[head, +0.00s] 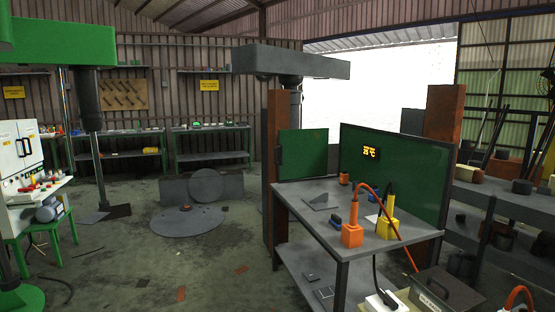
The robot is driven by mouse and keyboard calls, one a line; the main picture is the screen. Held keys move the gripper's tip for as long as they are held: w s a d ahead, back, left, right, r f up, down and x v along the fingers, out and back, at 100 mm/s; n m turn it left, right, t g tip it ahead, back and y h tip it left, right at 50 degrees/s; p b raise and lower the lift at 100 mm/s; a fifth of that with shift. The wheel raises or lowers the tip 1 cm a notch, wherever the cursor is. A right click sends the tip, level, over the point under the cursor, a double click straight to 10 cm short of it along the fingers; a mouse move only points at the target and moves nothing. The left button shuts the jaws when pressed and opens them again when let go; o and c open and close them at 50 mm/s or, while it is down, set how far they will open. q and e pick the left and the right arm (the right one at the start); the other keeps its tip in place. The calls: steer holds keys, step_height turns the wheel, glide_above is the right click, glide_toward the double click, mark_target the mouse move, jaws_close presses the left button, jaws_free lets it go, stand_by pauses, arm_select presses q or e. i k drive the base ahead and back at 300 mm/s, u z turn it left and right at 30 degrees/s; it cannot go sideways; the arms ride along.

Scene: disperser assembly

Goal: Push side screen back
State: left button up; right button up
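A small green screen (303,154) stands upright at the left end of the grey work table. A large green screen (408,180) with a yellow temperature readout stands along the back of the same table (308,218). I cannot tell which of the two is the side screen. Neither of my grippers is in the head view, and nothing of mine touches either screen.
An orange tool (352,235) with an orange cable and a yellow tool (387,228) stand on the table. A rust-brown post (273,165) and a grey machine head (290,63) are beside it. Open concrete floor lies left, with a grey round plate (187,222).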

mark_target(303, 154)
steer(key=u, duration=0.25)
steer(key=i, duration=1.15)
steer(key=u, duration=0.4)
steer(key=i, duration=2.45)
steer(key=z, duration=1)
steer(key=i, duration=1.65)
steer(key=z, duration=0.7)
